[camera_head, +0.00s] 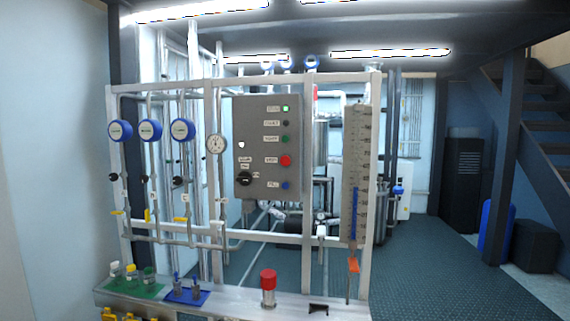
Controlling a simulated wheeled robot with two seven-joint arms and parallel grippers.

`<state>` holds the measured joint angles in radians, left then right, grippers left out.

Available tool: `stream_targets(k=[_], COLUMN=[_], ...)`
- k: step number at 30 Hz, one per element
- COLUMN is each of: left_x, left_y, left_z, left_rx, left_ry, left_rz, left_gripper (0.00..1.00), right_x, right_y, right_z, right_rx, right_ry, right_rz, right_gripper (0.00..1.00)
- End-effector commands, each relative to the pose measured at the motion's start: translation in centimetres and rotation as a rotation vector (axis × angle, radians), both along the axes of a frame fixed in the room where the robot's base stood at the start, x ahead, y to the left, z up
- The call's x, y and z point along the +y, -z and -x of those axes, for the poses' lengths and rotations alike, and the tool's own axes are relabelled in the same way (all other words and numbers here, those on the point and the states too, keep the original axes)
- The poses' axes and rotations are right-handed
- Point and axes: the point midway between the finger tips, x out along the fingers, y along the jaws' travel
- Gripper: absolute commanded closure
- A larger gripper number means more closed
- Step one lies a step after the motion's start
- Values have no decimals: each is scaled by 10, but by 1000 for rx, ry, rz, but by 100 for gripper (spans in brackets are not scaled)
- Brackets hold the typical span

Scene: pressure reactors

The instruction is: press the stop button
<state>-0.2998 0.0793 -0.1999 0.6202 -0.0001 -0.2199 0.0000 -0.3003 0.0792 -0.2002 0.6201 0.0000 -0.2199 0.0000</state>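A grey control box (258,190) hangs on the white frame in front of me. A round red button (285,160) sits on its right side, with a small label to its left that is too small to read surely; it looks like the stop button. Above it are a green button (285,139), a dark one and a lit green light (285,108). A blue button (285,185) lies below it, and a black knob (244,178) is at the lower left. Neither of my grippers is in view.
A metal bench ledge (232,304) runs below, bearing a red-topped cylinder (268,285), a small black item (318,308) and green and blue valve plates. Blue gauges (151,130) and a vertical scale (354,180) flank the box. The floor (440,270) at right is clear.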

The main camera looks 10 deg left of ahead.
Motion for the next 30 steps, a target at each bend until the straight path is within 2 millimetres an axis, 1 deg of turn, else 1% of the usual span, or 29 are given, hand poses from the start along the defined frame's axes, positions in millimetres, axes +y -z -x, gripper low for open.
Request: stream_targets(k=[6,8,9,10,30], left_x=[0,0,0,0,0], left_y=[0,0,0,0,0], left_z=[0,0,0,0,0], left_rx=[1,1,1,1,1], left_ry=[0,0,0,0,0], left_rz=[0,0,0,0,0], left_gripper=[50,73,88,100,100], right_x=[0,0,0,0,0], right_y=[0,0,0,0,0], right_z=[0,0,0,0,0], right_rx=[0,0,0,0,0], right_ry=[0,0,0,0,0], right_rz=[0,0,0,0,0], right_gripper=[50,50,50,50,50])
